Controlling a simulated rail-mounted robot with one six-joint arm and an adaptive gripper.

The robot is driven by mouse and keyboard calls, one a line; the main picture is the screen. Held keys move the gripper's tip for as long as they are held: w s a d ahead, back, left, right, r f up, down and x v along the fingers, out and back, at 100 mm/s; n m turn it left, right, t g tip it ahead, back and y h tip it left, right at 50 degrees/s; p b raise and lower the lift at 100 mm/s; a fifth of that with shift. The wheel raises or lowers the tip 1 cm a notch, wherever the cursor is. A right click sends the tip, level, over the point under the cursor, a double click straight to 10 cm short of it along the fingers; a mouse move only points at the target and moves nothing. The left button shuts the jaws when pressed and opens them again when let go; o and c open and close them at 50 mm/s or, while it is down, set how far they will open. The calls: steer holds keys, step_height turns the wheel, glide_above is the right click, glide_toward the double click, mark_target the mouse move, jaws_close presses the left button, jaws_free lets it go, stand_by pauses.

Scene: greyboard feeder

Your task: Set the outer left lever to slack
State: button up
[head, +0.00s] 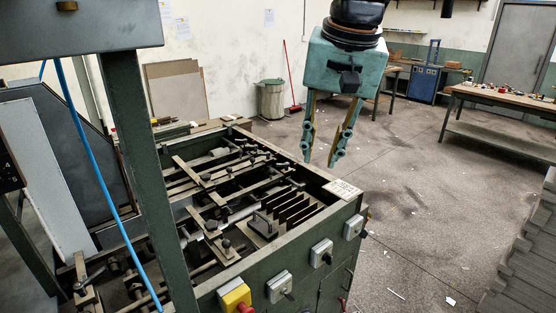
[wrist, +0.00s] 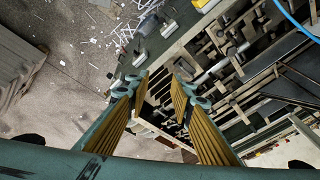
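The green feeder machine (head: 270,262) stands at the lower middle of the head view, with an open top full of bars and rods. Several small dark-knobbed levers or handles sit among the bars, one dark knob (head: 226,243) near the front. I cannot tell which is the outer left lever, nor its setting. My gripper (head: 320,161) hangs above the far right part of the machine, fingers pointing down. Its fingers are apart with nothing between them. In the wrist view the open fingers (wrist: 160,78) show over the machine's edge and bars (wrist: 225,60).
Grey switch boxes (head: 321,252) and a yellow box with a red knob (head: 236,298) are on the machine's front side. A green post (head: 145,170) and blue hose (head: 92,155) stand at left. A workbench (head: 505,97) is at back right. The floor between is mostly clear.

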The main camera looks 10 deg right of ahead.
steer(key=w+f+m+p, duration=0.2)
steer(key=w+p, duration=0.1)
steer(key=w, duration=0.8)
steer(key=w+d+f+m+g+p, duration=0.1)
steer(key=w+f+m+p, duration=0.15)
steer(key=w, duration=0.95)
steer(key=w+f+m+p, duration=0.2)
steer(key=w+p, duration=0.2)
steer(key=w, duration=0.7)
steer(key=w+f+m+p, duration=0.2)
steer(key=w+f+p, duration=0.1)
steer(key=w+f, duration=0.5)
steer(key=shift+w+d+y+p, duration=0.3)
steer(key=shift+w+p, duration=0.1)
steer(key=shift+w, duration=0.7)
steer(key=shift+f, duration=0.15)
steer(key=shift+p+x, duration=0.4)
steer(key=shift+x, duration=6.3)
steer(key=shift+s+a, duration=0.1)
steer(key=shift+s, duration=0.1)
jaws_close()
